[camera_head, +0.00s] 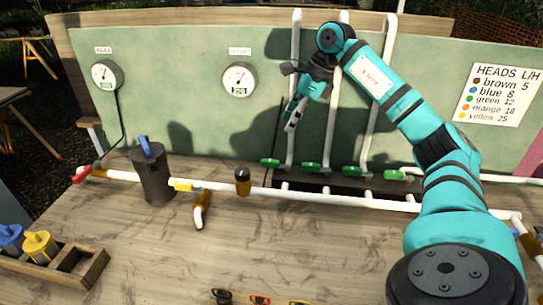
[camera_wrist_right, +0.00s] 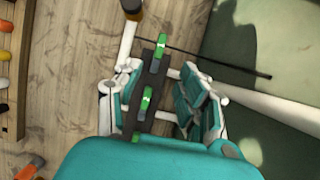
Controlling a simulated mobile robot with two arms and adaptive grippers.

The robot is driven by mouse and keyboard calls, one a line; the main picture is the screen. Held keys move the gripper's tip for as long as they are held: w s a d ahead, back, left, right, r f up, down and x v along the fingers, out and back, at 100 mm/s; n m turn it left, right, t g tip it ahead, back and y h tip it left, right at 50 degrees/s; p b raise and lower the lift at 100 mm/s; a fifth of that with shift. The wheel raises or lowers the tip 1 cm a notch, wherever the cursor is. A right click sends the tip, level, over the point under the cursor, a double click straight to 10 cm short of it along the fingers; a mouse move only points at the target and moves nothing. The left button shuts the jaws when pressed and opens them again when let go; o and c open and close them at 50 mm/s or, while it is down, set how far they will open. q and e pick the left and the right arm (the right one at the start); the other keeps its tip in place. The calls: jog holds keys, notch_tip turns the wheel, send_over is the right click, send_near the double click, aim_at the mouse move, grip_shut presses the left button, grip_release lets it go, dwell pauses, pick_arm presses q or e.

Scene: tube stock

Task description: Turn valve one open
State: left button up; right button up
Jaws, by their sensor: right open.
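Several green valve handles sit in a row on the white pipe rig in the head view: the leftmost handle (camera_head: 270,163), a second handle (camera_head: 310,167), a third handle (camera_head: 352,171) and the rightmost handle (camera_head: 394,175). I see no number on them, so I cannot tell which is valve one. My right gripper (camera_head: 297,108) is open and empty, above the left handles and apart from them. In the right wrist view, two green handles, a nearer one (camera_wrist_right: 147,99) and a farther one (camera_wrist_right: 160,46), appear between the open fingers. My left gripper is out of view.
White vertical pipes rise behind the handles against the green panel (camera_head: 190,85). Two gauges (camera_head: 239,78) hang on it. A dark cylinder with a blue lever (camera_head: 152,175) stands at left. A wooden rack (camera_head: 85,272) holds blue and yellow parts. The middle of the bench is mostly clear.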

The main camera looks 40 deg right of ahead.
aim_at(270, 160)
jog(key=p+x, duration=0.1)
jog(key=x, duration=1.3)
jog(key=shift+w+f, duration=0.15)
jog(key=shift+w, duration=0.05)
grip_shut()
